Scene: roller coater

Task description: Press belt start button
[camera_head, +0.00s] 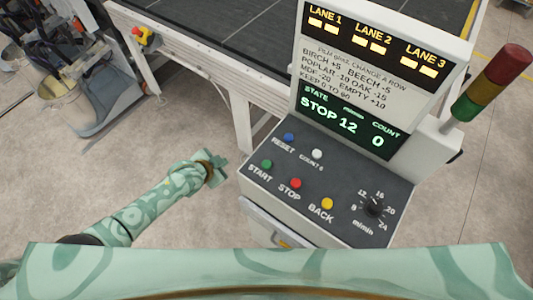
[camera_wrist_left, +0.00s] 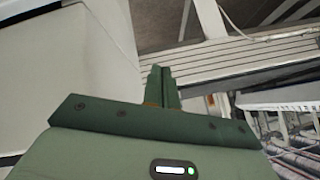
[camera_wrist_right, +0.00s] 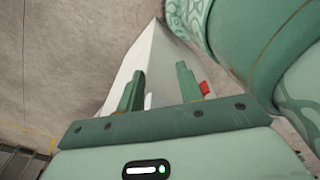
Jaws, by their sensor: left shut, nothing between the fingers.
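The green START button (camera_head: 267,164) is on the left of the dark sloped panel of the control console (camera_head: 330,190). Beside it are the red STOP button (camera_head: 295,183) and the yellow BACK button (camera_head: 327,203). The display (camera_head: 345,118) above reads STATE STOP 12, COUNT 0. My left gripper (camera_head: 222,165) is left of the console, apart from the START button. In the left wrist view its fingers (camera_wrist_left: 162,88) are together and empty. My right gripper (camera_wrist_right: 158,88) shows only in the right wrist view, fingers apart, with a pale box-like surface beyond them.
A blue RESET button (camera_head: 288,137), a white COUNT 0 button (camera_head: 317,154) and a black speed dial (camera_head: 373,206) share the panel. A signal tower (camera_head: 492,82) stands at the right. The conveyor (camera_head: 230,30) runs behind, with an emergency stop (camera_head: 143,36).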

